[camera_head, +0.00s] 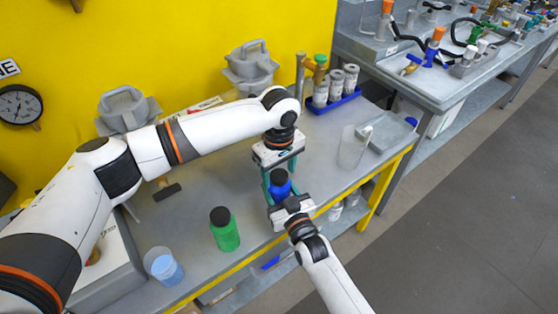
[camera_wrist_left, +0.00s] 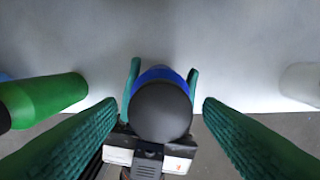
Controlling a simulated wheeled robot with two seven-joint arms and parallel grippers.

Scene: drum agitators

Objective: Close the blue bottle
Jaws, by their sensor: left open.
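The blue bottle (camera_head: 280,189) stands near the table's front edge with a black cap (camera_head: 279,176) on its top. In the left wrist view the cap (camera_wrist_left: 160,112) is in the middle and covers most of the blue body (camera_wrist_left: 160,74). My left gripper (camera_head: 279,173) points down over the bottle, its green fingers open with one on each side of the cap, apart from it. My right gripper (camera_head: 281,193) comes from the front, its fingers closed on the bottle's sides below the cap. Whether the cap is tight cannot be told.
A green bottle (camera_head: 225,232) with a black cap stands to the left. A clear beaker with blue contents (camera_head: 164,266) is farther left. A glass beaker (camera_head: 352,147) and a blue tray (camera_head: 335,102) with several containers stand to the right. The table between is mostly clear.

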